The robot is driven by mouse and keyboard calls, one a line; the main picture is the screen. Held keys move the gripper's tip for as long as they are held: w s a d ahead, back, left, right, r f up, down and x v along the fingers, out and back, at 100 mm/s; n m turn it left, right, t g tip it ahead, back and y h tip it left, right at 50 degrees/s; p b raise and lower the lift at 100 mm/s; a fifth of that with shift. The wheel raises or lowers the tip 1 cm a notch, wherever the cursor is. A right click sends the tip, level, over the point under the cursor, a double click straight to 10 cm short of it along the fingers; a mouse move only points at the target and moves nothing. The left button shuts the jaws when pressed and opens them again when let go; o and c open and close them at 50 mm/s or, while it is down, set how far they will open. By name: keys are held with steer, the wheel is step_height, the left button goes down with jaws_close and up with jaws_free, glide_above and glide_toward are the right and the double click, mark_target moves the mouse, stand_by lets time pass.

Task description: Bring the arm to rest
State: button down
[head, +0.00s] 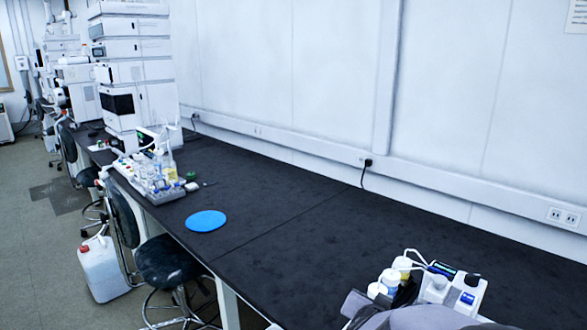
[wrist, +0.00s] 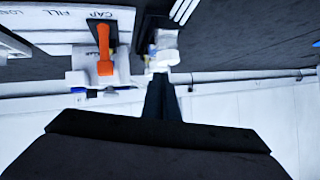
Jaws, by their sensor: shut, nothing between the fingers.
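My gripper (wrist: 161,92) shows in the wrist view as dark fingers closed together, with nothing held between them. Its tips point toward the top of the picture, close to a small white object (wrist: 166,48); whether they touch cannot be told. In the head view the gripper itself cannot be made out. A grey rounded shape, probably part of my arm, shows at the bottom right edge there.
A labelled white board (wrist: 60,28) and an orange piece (wrist: 105,50) show in the wrist view. In the head view, white bottles (head: 392,278) stand at the lower right, a blue disc (head: 206,221) lies on the black bench (head: 300,235), and instruments (head: 135,70) stand left. The bench middle is clear.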

steer(key=s+a+f+y, duration=0.1)
steer(key=a+f, duration=0.1)
steer(key=s+a+f+n+g+y, duration=0.1)
steer(key=a+f+y, duration=0.1)
steer(key=a, duration=0.1)
steer(key=s+a+f+n+g+y, duration=0.1)
steer(key=a+f, duration=0.1)
steer(key=shift+a+f, duration=0.15)
steer(key=shift+a, duration=0.1)
steer(key=s+a+f+n+g+y, duration=0.1)
steer(key=s+a+f+n+g, duration=0.25)
steer(key=s, duration=0.75)
steer(key=s+f+n+g+y, duration=0.15)
steer(key=s+f+g, duration=0.35)
steer(key=s, duration=0.7)
steer(key=d+r+p, duration=0.2)
steer(key=r+p, duration=0.4)
steer(key=r, duration=0.2)
steer(key=s+d+r+n+h+p, duration=0.1)
steer(key=d+r+p, duration=0.1)
steer(key=r+p, duration=0.4)
step_height(320, 180, up, 3)
steer(key=shift+s+f+p, duration=0.15)
steer(key=shift+f+p, duration=0.05)
steer(key=shift+p, duration=0.1)
steer(key=shift+g, duration=0.25)
